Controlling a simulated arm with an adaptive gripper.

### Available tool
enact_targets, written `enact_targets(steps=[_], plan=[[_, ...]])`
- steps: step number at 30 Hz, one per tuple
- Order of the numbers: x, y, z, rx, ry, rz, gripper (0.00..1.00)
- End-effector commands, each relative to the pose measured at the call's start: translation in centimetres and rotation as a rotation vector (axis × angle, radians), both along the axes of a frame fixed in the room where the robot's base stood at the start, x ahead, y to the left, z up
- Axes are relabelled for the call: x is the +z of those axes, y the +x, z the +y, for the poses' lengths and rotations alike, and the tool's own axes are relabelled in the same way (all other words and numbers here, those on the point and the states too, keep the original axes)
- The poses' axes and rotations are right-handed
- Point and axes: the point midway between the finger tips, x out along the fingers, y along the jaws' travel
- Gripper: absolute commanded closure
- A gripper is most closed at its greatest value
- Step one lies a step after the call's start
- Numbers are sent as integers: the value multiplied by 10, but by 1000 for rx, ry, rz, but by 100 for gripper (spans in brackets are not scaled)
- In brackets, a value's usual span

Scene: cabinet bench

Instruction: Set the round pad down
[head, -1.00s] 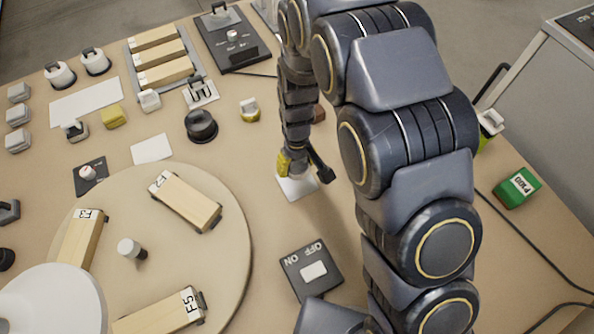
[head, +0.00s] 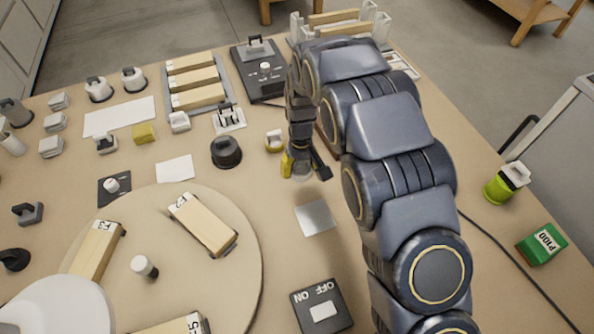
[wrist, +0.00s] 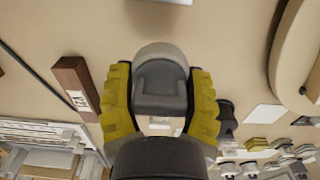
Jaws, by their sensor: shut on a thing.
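My gripper (head: 304,168) hangs above the table, just behind a bare pale square plate (head: 315,217) in the head view. In the wrist view its yellow fingers (wrist: 160,95) are shut on a grey round-edged piece (wrist: 160,62), which I take to be the round pad. A small pale bit of the pad (head: 302,173) shows between the fingers in the head view. Its underside is hidden, and I cannot tell how high it is above the table.
A black round knob-like piece (head: 226,152) and a yellow-based round piece (head: 274,140) stand left of my gripper. A brown labelled block (wrist: 76,84) lies close by in the wrist view. A large turntable (head: 235,285) with wooden blocks is at the front left.

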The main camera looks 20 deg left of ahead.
Motion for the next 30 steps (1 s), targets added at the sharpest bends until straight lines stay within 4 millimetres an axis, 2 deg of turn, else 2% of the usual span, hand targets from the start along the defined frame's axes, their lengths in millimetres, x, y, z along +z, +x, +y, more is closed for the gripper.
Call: enact_targets(steps=[1,3,7,15,21,30], plan=[[-11,5,3,0,-2,4,72],[-21,12,9,1,-1,3,72],[-33,22,16,1,-1,2,72],[-46,29,21,0,-2,2,72],[-74,29,21,1,-2,2,72],[-76,29,22,1,-1,1,72]])
